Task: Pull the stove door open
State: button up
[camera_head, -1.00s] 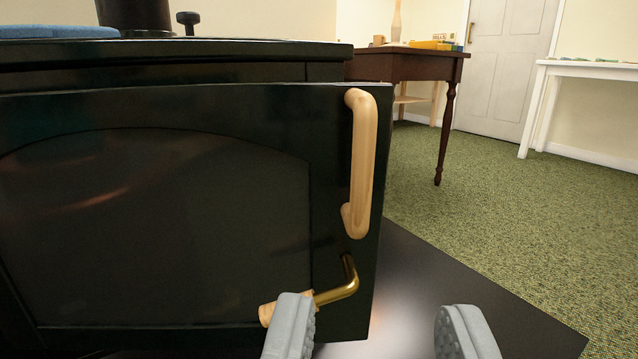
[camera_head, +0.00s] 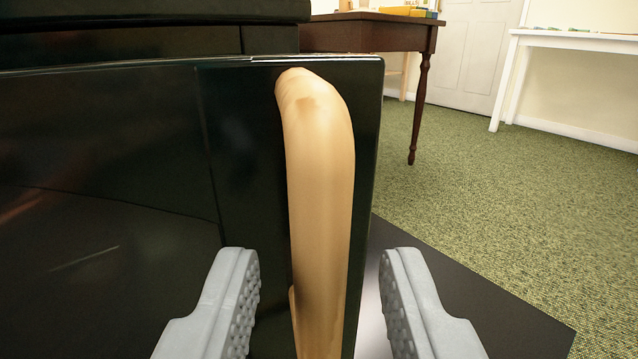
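The black stove door (camera_head: 120,150) fills the left half of the view and appears slightly ajar, its right edge standing out from the stove body. A pale wooden handle (camera_head: 318,190) runs upright near the door's right edge, close to the camera; its lower end is out of view. My gripper (camera_head: 320,285) is open, with one grey finger left of the handle and the other right of it. Both fingertips look apart from the handle, with gaps on each side.
A black floor pad (camera_head: 480,300) lies under the stove. A dark wooden table (camera_head: 420,38) stands behind to the right, and a white table (camera_head: 570,42) farther right. The green carpet (camera_head: 490,180) between is clear.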

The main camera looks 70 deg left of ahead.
jog(key=shift+x, duration=1.45)
grip_shut()
